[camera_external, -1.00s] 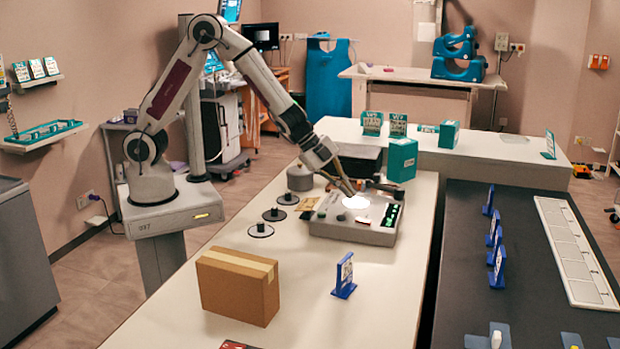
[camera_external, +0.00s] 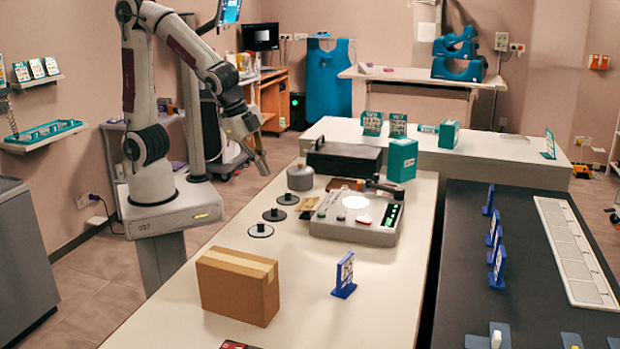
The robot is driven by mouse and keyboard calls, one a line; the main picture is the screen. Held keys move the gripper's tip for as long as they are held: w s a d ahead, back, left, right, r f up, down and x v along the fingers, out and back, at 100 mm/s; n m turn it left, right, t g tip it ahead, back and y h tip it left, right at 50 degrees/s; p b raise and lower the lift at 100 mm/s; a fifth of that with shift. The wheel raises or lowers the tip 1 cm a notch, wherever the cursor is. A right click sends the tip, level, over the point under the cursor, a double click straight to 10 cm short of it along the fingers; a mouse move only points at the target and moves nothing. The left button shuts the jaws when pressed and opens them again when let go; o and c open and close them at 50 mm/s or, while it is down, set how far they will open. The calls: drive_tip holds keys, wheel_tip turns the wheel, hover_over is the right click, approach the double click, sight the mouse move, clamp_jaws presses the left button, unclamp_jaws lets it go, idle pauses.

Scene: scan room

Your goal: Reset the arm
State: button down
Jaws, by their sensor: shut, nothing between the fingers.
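My gripper (camera_external: 262,166) is shut and empty. It hangs in the air to the left of the table's far part, with its fingers pointing down. Nothing touches the gripper. The grey device with a lit round plate (camera_external: 356,203) stands on the white table (camera_external: 375,290), to the right of and apart from the gripper.
A cardboard box (camera_external: 238,285), a blue stand (camera_external: 344,275), several dark discs (camera_external: 274,214) and a grey lidded pot (camera_external: 300,177) stand on the table. A black case (camera_external: 344,159) and a teal box (camera_external: 402,160) are farther back.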

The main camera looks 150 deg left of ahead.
drive_tip(key=s+d+r+m+t+h, duration=0.1)
drive_tip(key=d+r, duration=0.2)
drive_tip(key=d, duration=0.6)
drive_tip(key=s+d+r+m+t+h, duration=0.1)
drive_tip(key=s+d+r+m, duration=0.1)
drive_tip(key=d, duration=0.8)
drive_tip(key=s+d+r+m+t+h, duration=0.1)
drive_tip(key=d+r, duration=0.3)
drive_tip(key=d, duration=0.5)
drive_tip(key=shift+s+d+m+t+h, duration=0.2)
drive_tip(key=shift+s+m+t+h, duration=0.1)
drive_tip(key=shift+t+h, duration=0.3)
idle(1.2)
